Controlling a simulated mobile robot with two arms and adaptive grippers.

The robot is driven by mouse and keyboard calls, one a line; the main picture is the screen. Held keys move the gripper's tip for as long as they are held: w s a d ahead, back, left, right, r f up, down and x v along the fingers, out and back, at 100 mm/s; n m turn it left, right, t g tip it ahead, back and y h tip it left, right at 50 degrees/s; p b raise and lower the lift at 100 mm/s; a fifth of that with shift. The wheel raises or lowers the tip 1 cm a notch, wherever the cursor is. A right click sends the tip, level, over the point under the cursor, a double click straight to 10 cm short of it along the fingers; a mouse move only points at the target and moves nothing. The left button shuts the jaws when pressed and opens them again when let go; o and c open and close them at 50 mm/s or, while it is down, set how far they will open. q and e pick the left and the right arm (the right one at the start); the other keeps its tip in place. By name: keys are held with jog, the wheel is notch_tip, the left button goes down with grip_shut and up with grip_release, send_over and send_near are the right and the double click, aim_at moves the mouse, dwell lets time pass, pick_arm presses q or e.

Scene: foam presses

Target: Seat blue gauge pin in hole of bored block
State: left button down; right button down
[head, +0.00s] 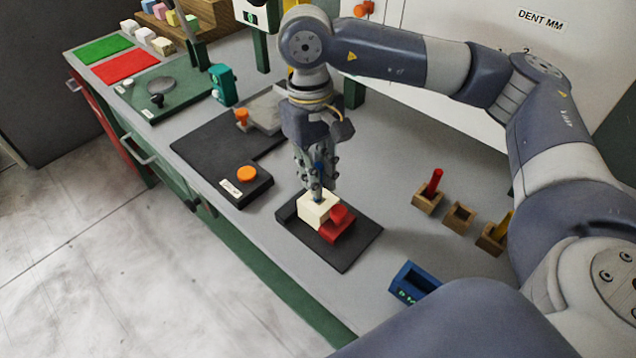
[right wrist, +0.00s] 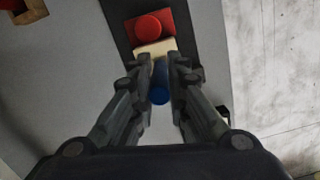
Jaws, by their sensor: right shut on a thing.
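The blue gauge pin (right wrist: 159,84) is between the fingers of my right gripper (right wrist: 157,72), which is shut on it; in the head view the gripper (head: 317,175) points down and mostly hides the pin. The cream bored block (head: 318,209) is right below the fingertips and also shows in the right wrist view (right wrist: 155,47). The pin's lower end is at the block's top; I cannot tell whether it is inside the hole, which is hidden. The block sits beside a red clamp piece (head: 338,222) on a dark plate (head: 340,255). My left gripper is not in view.
Wooden holders to the right bear a red pin (head: 433,182) and a yellow pin (head: 503,226); the middle holder (head: 459,217) looks empty. A dark box with an orange button (head: 246,175) is left of the plate.

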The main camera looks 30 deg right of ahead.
aim_at(319, 201)
notch_tip(319, 201, down, 3)
jog(key=shift+d+r+p, duration=0.1)
jog(key=shift+r+p, duration=0.05)
jog(key=shift+p, duration=0.25)
jog(key=shift+f, duration=0.5)
jog(key=shift+s+f+b, duration=0.15)
jog(key=shift+f+b, duration=0.3)
jog(key=shift+b, duration=0.25)
jog(key=c, duration=1.7)
grip_release()
jog(key=shift+o, duration=0.6)
jog(key=shift+f, duration=0.1)
